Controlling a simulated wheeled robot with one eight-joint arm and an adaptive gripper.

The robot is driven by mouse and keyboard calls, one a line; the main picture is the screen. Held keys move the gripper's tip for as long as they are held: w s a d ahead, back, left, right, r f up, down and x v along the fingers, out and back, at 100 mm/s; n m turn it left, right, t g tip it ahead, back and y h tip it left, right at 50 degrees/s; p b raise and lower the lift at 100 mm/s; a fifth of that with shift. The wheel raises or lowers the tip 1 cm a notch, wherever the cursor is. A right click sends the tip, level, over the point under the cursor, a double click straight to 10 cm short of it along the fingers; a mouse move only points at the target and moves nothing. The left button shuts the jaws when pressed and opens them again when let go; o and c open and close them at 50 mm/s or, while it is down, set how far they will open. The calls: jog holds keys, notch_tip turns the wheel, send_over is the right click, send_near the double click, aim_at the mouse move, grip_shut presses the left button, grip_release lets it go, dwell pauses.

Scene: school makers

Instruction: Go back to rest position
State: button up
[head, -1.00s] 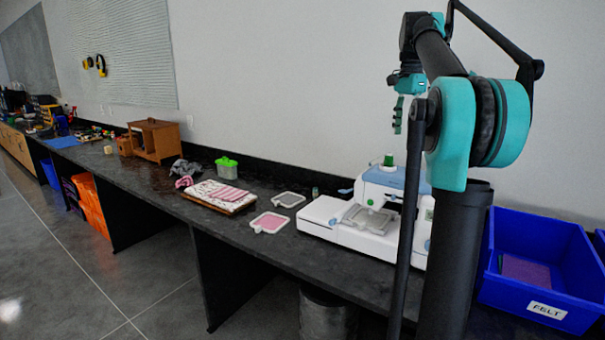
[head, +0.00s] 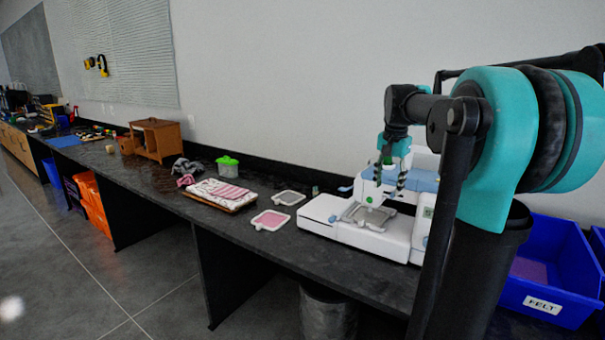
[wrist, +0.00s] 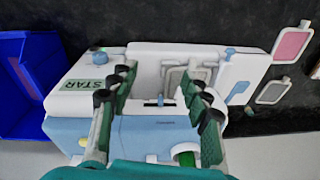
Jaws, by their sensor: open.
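My gripper (head: 388,180) hangs with its fingers downward in front of the upper part of the white and light blue embroidery machine (head: 340,232). In the wrist view my gripper (wrist: 158,102) has its two green and black fingers spread apart, with nothing between them but the view of the machine (wrist: 140,130) below. I cannot tell whether the fingers touch the machine. A grey hoop on the machine bed shows beyond the fingertips. The green spool on top of the machine shows partly, beside a finger.
A blue bin (head: 552,300) labelled FELT stands at the right. A pink hoop (head: 270,220) and a grey hoop (head: 288,198) lie left of the machine. Folded cloths (head: 220,192) and a green-lidded box (head: 228,167) lie farther left. The black bench (head: 245,232) runs along the wall.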

jog(key=s+a+f+n+t, duration=0.1)
jog(key=s+a+f+n, duration=0.1)
jog(key=s+f, duration=0.6)
jog(key=s+a+f+n, duration=0.2)
jog(key=s+f+n, duration=0.2)
jog(key=s+f, duration=0.4)
jog(key=s+a+f+n+t, duration=0.1)
jog(key=s+a+f+n, duration=0.1)
jog(key=s+f, duration=0.6)
notch_tip(320, 180, down, 5)
jog(key=shift+a+r+n+t, duration=0.1)
jog(key=shift+a+n+t, duration=0.2)
jog(key=shift+n, duration=0.1)
